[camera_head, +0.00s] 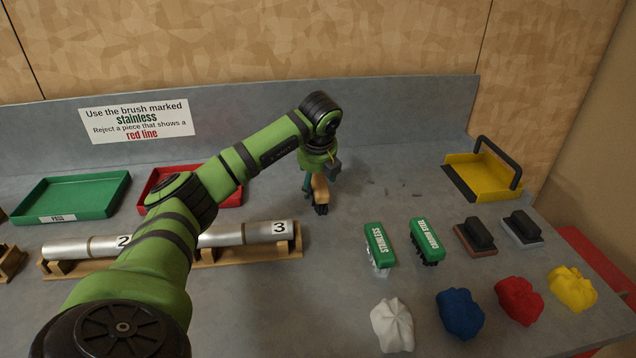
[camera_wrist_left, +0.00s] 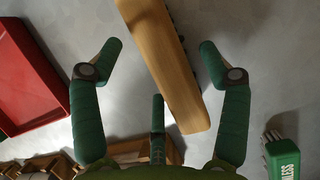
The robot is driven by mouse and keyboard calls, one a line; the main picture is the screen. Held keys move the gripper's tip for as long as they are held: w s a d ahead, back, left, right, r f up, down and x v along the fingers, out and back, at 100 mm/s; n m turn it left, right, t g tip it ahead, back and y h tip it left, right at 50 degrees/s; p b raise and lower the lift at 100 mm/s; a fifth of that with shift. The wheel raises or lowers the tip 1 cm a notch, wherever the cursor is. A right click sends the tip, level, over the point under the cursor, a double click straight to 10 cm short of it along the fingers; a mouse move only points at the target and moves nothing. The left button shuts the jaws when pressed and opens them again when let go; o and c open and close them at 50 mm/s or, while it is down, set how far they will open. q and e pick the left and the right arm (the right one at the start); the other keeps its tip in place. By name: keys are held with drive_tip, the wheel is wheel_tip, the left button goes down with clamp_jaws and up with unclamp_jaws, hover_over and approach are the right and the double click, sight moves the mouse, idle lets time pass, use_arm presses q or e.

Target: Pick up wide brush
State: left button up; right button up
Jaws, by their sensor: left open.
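The wide brush has a long tan wooden body (camera_wrist_left: 165,62) and shows dark bits, apparently bristles, along its right edge in the left wrist view. In the head view its wooden part (camera_head: 320,189) shows below my left gripper, mostly hidden by it. My left gripper (camera_wrist_left: 158,58) is open, with its green fingers spread on either side of the brush and a third finger near the brush's close end. In the head view my left gripper (camera_head: 318,193) points down over the table. I cannot tell whether any finger touches the brush. My right gripper is not in view.
Green-backed brushes marked stainless (camera_head: 379,246) and carbon steel (camera_head: 427,240) lie to the right, with dark blocks and coloured cloths beyond. A yellow dustpan (camera_head: 470,172) stands at the back right. A red tray (camera_head: 165,180) and a wooden rack (camera_head: 240,256) with metal tubes lie left.

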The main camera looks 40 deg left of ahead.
use_arm(q)
drive_tip(key=shift+w+a+f, duration=0.15)
drive_tip(key=shift+f, duration=0.35)
drive_tip(key=c, duration=1.3)
drive_tip(key=shift+o, duration=0.2)
drive_tip(key=shift+r, duration=0.2)
